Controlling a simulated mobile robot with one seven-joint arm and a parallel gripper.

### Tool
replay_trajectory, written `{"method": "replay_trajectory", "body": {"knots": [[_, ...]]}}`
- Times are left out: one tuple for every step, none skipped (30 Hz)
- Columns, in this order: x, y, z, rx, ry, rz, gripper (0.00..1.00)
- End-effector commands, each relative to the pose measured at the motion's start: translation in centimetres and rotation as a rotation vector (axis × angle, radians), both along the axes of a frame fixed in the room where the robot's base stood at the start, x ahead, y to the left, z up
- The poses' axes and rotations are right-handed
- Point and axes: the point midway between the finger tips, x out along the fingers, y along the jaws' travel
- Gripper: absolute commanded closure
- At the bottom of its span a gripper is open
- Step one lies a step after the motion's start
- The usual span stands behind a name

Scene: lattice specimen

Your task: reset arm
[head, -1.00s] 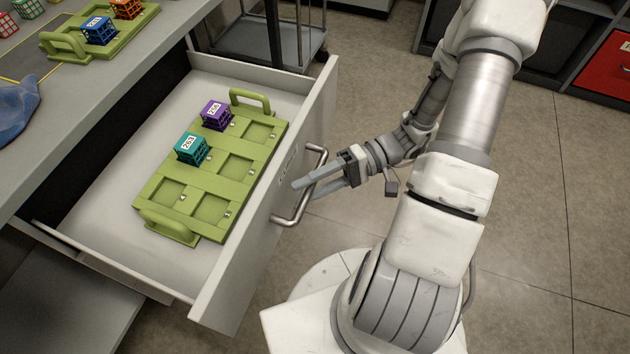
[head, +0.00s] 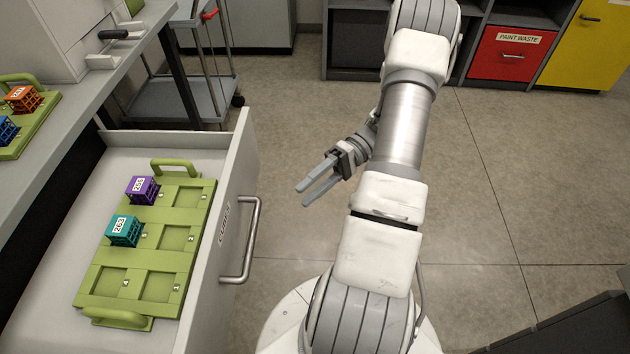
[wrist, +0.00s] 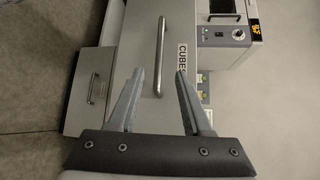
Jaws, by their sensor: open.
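My gripper (head: 318,186) is open and empty in the head view. It hangs over open floor to the right of the open drawer (head: 243,165), apart from the drawer's metal handle (head: 252,240). In the wrist view my two fingers (wrist: 155,95) are spread, with the drawer front marked CUBES (wrist: 137,80) and its handle (wrist: 160,57) beyond them. Nothing is between the fingers.
The drawer holds a green tray (head: 150,258) with a purple cube (head: 142,190) and a teal cube (head: 124,231). A bench at left bears another green tray (head: 22,138). A cart (head: 180,98) stands behind.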

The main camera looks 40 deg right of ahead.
Motion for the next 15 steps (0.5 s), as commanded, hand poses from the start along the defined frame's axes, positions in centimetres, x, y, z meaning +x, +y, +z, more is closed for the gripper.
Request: {"method": "replay_trajectory", "body": {"knots": [[0.06,-0.51,0.1,0.0,0.0,-0.001,0.5],[0.09,-0.75,0.12,-0.001,0.0,-0.001,0.5],[0.11,-0.99,0.14,-0.001,0.0,-0.001,0.5],[0.11,-1.12,0.16,0.0,0.0,-0.001,0.5],[0.11,-1.22,0.19,0.0,0.0,0.0,0.5],[0.11,-1.31,0.2,0.001,0.0,0.0,0.5],[0.11,-1.36,0.2,0.001,0.0,0.0,0.5],[0.11,-1.38,0.2,0.001,0.0,0.0,0.5],[0.11,-1.39,0.2,0.001,0.0,0.0,0.5],[0.11,-1.39,0.19,0.001,0.0,0.0,0.5],[0.11,-1.38,0.19,0.001,0.0,0.0,0.5],[0.11,-1.38,0.19,0.001,0.0,0.0,0.5],[0.11,-1.37,0.19,0.001,0.0,0.0,0.5],[0.11,-1.37,0.19,0.0,0.0,0.0,0.5],[0.11,-1.37,0.19,0.0,0.0,0.0,0.5]]}}
